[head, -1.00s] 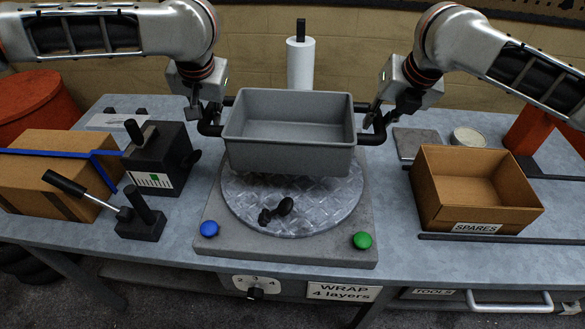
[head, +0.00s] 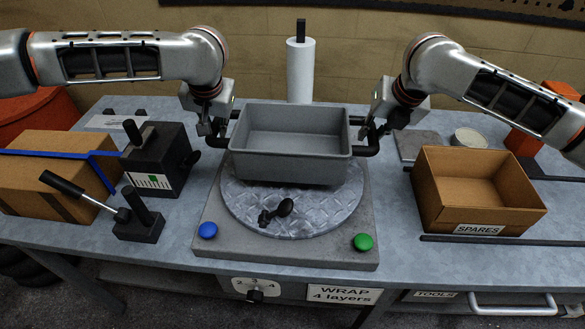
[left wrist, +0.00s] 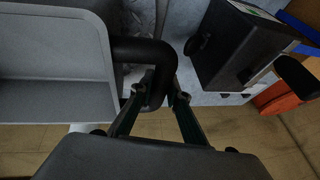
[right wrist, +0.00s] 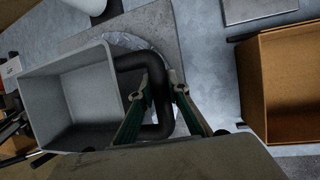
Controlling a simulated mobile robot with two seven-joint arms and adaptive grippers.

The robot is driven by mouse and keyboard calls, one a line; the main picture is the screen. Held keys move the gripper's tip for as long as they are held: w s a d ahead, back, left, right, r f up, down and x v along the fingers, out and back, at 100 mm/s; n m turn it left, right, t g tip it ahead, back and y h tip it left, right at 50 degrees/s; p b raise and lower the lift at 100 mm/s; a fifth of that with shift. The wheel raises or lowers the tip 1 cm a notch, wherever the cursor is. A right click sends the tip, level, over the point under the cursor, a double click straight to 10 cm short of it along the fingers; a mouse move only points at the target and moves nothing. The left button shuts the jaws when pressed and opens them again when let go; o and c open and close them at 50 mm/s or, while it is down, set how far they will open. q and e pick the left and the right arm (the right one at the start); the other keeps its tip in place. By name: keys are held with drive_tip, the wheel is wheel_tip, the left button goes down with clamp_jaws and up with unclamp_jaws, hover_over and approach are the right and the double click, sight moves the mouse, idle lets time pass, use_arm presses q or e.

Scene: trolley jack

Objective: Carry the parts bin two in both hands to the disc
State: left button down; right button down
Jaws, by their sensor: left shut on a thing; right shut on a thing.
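The parts bin (head: 290,166) is a grey, empty, open box with a black handle at each end, held level over the back part of the round metal disc (head: 245,205). Whether its underside touches the disc I cannot tell. My left gripper (head: 214,133) is shut on the left handle, which also shows in the left wrist view (left wrist: 160,75). My right gripper (head: 368,136) is shut on the right handle, seen in the right wrist view (right wrist: 158,95). A small black knob part (head: 277,212) lies on the front of the disc. The bin hides the disc's back.
A white roll (head: 300,70) stands behind the disc. A black gauge box (head: 155,160), a lever stand (head: 140,217) and a cardboard box (head: 55,175) stand left. The SPARES box (head: 477,215) stands right. Blue (head: 208,230) and green (head: 363,242) buttons sit at the base's front corners.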

drive_tip(key=shift+f, duration=0.1)
